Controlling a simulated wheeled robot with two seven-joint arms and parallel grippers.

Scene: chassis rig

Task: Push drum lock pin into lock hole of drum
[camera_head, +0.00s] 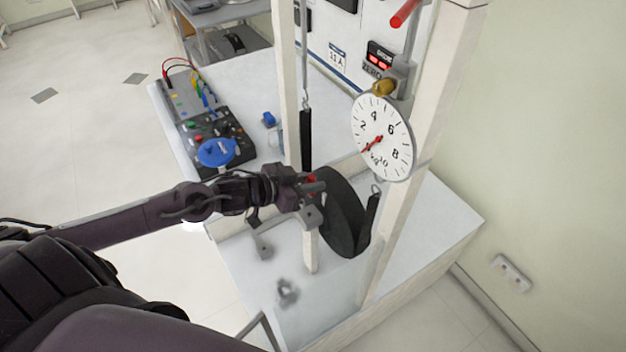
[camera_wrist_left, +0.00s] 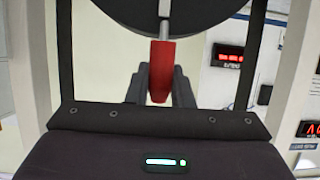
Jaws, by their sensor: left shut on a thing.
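The black drum (camera_head: 338,215) sits between the white uprights of the rig. It also fills the top of the left wrist view (camera_wrist_left: 190,14). The drum lock pin has a red handle (camera_wrist_left: 162,68) and a thin metal shaft (camera_wrist_left: 165,28) that reaches up to the drum. A bit of its red shows in the head view (camera_head: 312,179). My left gripper (camera_head: 310,189) is beside the drum, with its dark fingers (camera_wrist_left: 162,90) shut on the red handle. I cannot see the lock hole or how deep the shaft sits. My right gripper is not in view.
A white dial gauge (camera_head: 382,138) hangs to the right of the drum. A black control box (camera_head: 210,120) with cables stands at the back left. White posts (camera_head: 289,85) flank the drum.

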